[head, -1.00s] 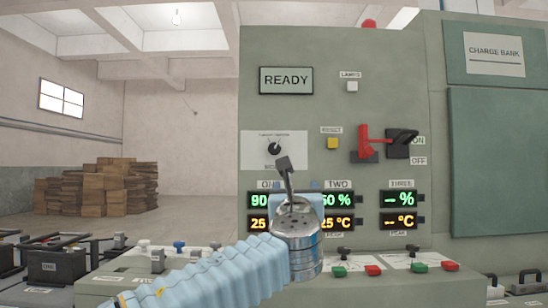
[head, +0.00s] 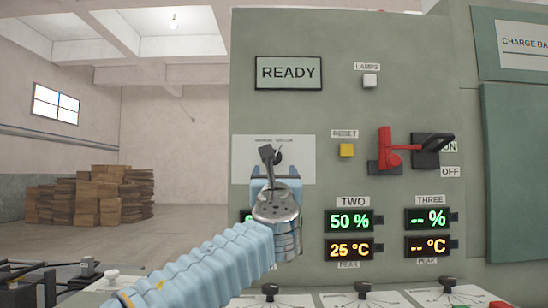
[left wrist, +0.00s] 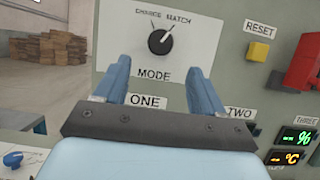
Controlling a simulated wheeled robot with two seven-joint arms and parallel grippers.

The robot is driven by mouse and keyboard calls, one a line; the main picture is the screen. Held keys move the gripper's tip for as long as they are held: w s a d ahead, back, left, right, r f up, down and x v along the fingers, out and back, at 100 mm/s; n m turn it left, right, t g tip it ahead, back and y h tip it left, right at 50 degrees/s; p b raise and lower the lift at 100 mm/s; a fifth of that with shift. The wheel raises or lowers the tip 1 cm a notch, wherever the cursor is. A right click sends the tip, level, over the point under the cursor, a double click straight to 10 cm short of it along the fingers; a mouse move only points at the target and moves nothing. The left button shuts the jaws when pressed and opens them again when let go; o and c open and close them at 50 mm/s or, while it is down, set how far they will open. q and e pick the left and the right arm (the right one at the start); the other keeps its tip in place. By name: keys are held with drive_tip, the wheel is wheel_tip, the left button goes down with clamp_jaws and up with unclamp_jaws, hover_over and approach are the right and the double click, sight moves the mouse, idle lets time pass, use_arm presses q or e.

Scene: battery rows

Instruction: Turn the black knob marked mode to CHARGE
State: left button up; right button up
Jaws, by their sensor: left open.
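The black mode knob (left wrist: 160,41) sits on a white plate (left wrist: 205,40) on the grey-green panel. Its white mark points up and to the right, toward the right one of two small words above it; the left word reads CHARGE. In the head view the knob (head: 279,157) is partly hidden behind my arm's end. My left gripper (left wrist: 160,78) is open and empty, its two blue fingers pointing at the panel. In the wrist view they lie below the knob, one on each side of the word MODE, apart from the knob. In the head view the gripper (head: 270,172) shows mostly from behind.
A yellow RESET button (head: 346,150) and a red lever (head: 388,150) with a black handle are right of the knob. Lit displays (head: 349,221) are below. A sloping desk with several black knobs (head: 362,287) is at the bottom. Wooden stacks (head: 95,195) stand far left.

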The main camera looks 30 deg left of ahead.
use_arm(q)
drive_tip(key=p+x, duration=0.3)
drive_tip(key=x, duration=0.6)
drive_tip(key=shift+p, duration=0.3)
drive_tip(key=shift+c, duration=0.3)
drive_tip(key=c, duration=1)
drive_tip(key=shift+d, duration=0.1)
